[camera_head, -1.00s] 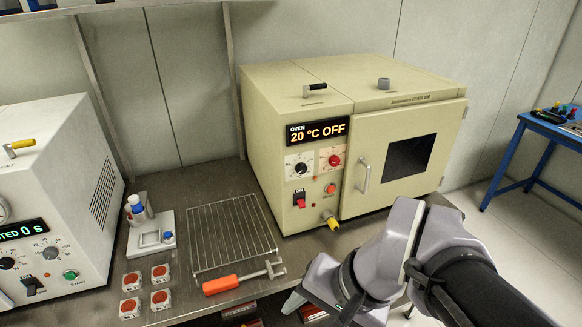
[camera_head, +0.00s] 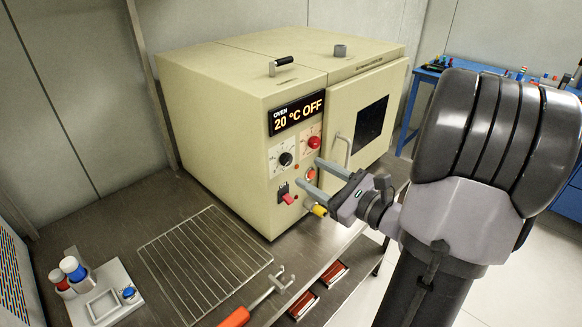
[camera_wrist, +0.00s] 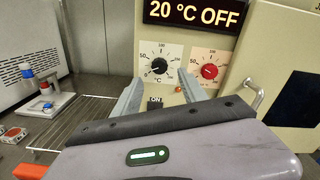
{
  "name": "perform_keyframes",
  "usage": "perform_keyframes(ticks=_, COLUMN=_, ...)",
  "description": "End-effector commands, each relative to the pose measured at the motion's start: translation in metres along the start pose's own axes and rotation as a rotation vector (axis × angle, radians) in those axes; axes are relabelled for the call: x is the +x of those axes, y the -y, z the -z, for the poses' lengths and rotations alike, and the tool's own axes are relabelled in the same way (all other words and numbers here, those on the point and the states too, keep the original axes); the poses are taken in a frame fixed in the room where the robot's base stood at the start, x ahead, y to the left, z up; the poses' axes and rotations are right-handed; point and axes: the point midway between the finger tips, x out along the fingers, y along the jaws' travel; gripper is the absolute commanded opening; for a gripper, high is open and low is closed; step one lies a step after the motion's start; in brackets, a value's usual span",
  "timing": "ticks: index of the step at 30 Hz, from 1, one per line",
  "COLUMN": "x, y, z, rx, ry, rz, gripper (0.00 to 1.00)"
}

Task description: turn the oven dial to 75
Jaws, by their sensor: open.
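The cream oven (camera_head: 225,130) stands on the bench, its display (camera_head: 297,112) reading 20 °C OFF. Its front panel has a black dial (camera_head: 285,159) on a white scale plate and a red dial (camera_head: 313,142) on a pinkish plate. In the wrist view the black dial (camera_wrist: 159,66) sits between and beyond the finger ends, and the red dial (camera_wrist: 209,71) is to the right. Both pointers are too small to read surely. My gripper (camera_head: 308,173) is open and empty in front of the panel, apart from the dials. It also shows in the wrist view (camera_wrist: 160,86).
Below the dials are a red switch (camera_head: 287,198) and a yellow-tipped fitting (camera_head: 319,210). The oven door handle (camera_head: 341,150) is to the right. A wire rack (camera_head: 205,260) and an orange-handled tool (camera_head: 235,317) lie on the bench in front.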

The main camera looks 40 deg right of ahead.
Motion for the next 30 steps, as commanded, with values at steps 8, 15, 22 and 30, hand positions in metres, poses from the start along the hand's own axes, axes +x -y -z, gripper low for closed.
perform_keyframes(ticks=8, x=0.056, y=-0.001, z=0.001, rx=-0.001, ry=0.000, rz=-0.003, gripper=0.50)
perform_keyframes(ticks=15, x=0.064, y=0.000, z=0.000, rx=0.000, ry=-0.001, rz=-0.001, gripper=0.50)
perform_keyframes(ticks=22, x=0.064, y=0.000, z=0.000, rx=0.000, ry=-0.001, rz=-0.001, gripper=0.31)
perform_keyframes(ticks=30, x=0.064, y=0.000, z=0.000, rx=0.000, ry=-0.001, rz=-0.001, gripper=0.00)
